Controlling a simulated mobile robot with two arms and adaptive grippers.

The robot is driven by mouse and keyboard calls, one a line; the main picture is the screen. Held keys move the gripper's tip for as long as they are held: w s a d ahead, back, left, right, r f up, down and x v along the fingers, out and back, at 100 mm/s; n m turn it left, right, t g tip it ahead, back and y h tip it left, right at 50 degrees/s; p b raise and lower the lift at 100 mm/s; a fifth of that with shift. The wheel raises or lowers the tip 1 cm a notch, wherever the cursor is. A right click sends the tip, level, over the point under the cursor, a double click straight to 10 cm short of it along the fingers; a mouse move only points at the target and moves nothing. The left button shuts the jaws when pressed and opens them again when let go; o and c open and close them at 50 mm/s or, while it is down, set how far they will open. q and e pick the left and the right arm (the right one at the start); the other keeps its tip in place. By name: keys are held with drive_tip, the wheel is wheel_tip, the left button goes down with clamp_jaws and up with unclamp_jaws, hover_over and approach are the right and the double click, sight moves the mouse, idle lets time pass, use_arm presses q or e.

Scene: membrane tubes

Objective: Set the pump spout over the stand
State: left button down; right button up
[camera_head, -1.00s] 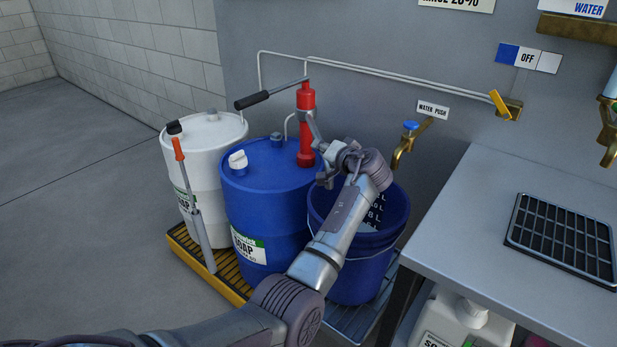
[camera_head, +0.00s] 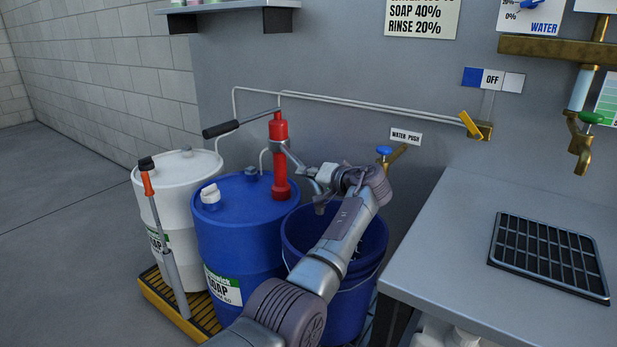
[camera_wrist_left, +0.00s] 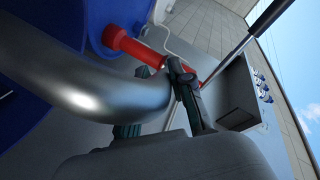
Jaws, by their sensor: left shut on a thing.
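The red hand pump (camera_head: 279,158) stands upright on the blue drum (camera_head: 235,225). Its silver spout (camera_head: 292,156) reaches right from the pump's collar. My left gripper (camera_head: 325,177) is shut on the spout near its outer end; the spout tip seems to hang above the blue bucket (camera_head: 292,240). In the left wrist view the curved metal spout (camera_wrist_left: 110,85) passes between the gripper fingers (camera_wrist_left: 160,112). My forearm covers much of the bucket, and its inside is mostly hidden. I cannot make out a separate stand.
A white drum (camera_head: 180,180) stands left on a yellow-edged pallet (camera_head: 165,300), with an orange-and-grey hand tool (camera_head: 160,225) before it. A brass tap (camera_head: 398,155) is on the wall behind the bucket. The grey worktop (camera_head: 440,240) with a black grate (camera_head: 550,257) is right.

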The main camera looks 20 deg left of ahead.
use_arm(q)
drive_tip(key=shift+f, duration=0.15)
drive_tip(key=c, duration=1)
unclamp_jaws()
drive_tip(key=v, duration=1.2)
drive_tip(key=shift+s, duration=0.1)
